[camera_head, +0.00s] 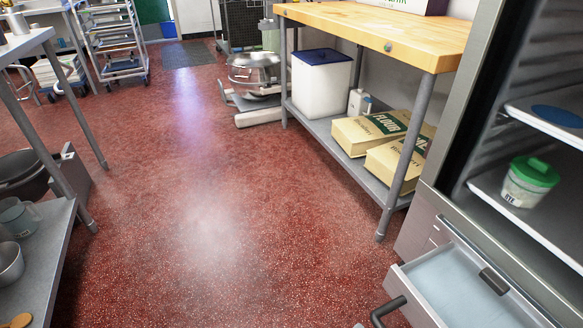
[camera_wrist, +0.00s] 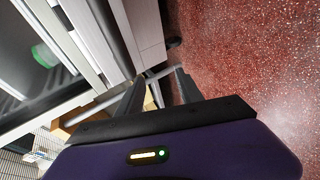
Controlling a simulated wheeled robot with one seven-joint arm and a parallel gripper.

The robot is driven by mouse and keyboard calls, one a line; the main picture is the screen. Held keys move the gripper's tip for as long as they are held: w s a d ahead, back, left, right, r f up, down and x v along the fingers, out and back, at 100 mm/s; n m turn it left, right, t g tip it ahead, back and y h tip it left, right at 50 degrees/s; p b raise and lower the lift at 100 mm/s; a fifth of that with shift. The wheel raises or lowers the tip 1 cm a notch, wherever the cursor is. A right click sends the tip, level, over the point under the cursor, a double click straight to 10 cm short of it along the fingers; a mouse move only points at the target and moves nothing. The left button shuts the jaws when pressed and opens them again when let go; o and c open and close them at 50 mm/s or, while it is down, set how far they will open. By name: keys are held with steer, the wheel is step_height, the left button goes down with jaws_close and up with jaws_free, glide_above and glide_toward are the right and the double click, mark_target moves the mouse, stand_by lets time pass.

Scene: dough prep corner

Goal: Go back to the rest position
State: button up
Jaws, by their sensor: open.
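My gripper (camera_wrist: 158,76) shows in the wrist view, with its two dark fingers apart and nothing between them. It is beside the steel cabinet front (camera_wrist: 145,25), with red floor on its other side. My gripper is not visible in the head view. The task names no object.
At right in the head view, a drawer (camera_head: 455,277) stands open with a dark item (camera_head: 494,281) inside. Above it, a green-lidded tub (camera_head: 529,181) stands on a shelf. A wooden-topped table (camera_head: 400,30) has flour bags (camera_head: 370,132) below. The middle floor (camera_head: 200,190) is clear.

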steer(key=s+a+t+y, duration=0.2)
steer(key=s+a+y, duration=0.55)
steer(key=y, duration=0.35)
steer(key=s+d+r+m+t, duration=0.1)
steer(key=s+d+r+m, duration=0.1)
steer(key=s+d+r, duration=0.35)
steer(key=s+d+r+m+t+h, duration=0.1)
steer(key=s+d+r+m+t, duration=0.15)
steer(key=s+r, duration=0.6)
steer(key=s+d+r+m+t, duration=0.1)
steer(key=s+d+r+m, duration=0.3)
steer(key=r, duration=0.5)
step_height(320, 180, up, 29)
steer(key=s+n+p, duration=0.1)
steer(key=p, duration=2.7)
steer(key=shift+d+f+p, duration=0.2)
steer(key=shift+d+p, duration=0.15)
steer(key=shift+d, duration=0.05)
